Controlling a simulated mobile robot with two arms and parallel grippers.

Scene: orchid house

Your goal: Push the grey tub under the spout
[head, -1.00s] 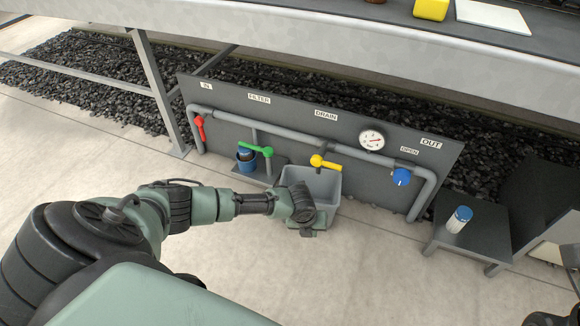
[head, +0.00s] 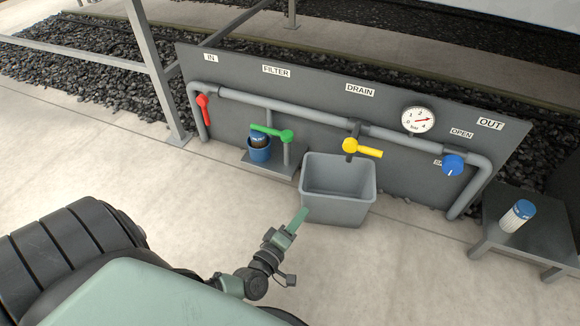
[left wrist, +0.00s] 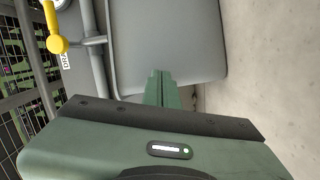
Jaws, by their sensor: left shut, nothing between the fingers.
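The grey tub (head: 345,212) stands upright and open on the floor against the dark panel, below the DRAIN label. The drain spout (head: 351,157) comes down under the yellow lever (head: 362,148), by the tub's back rim. It appears to be above the tub's back part; its exact tip is hard to make out. My left gripper (head: 302,215) is shut and empty, its fingertips at the tub's front left corner. In the left wrist view the closed fingers (left wrist: 163,88) point at the tub's grey wall (left wrist: 165,40); I cannot tell whether they touch. My right gripper is out of view.
A blue cup (head: 260,153) with a filter stands left of the tub under the green lever (head: 272,133). A low table (head: 530,235) with a blue-capped bottle (head: 517,216) is at the right. The floor (head: 400,270) in front is clear.

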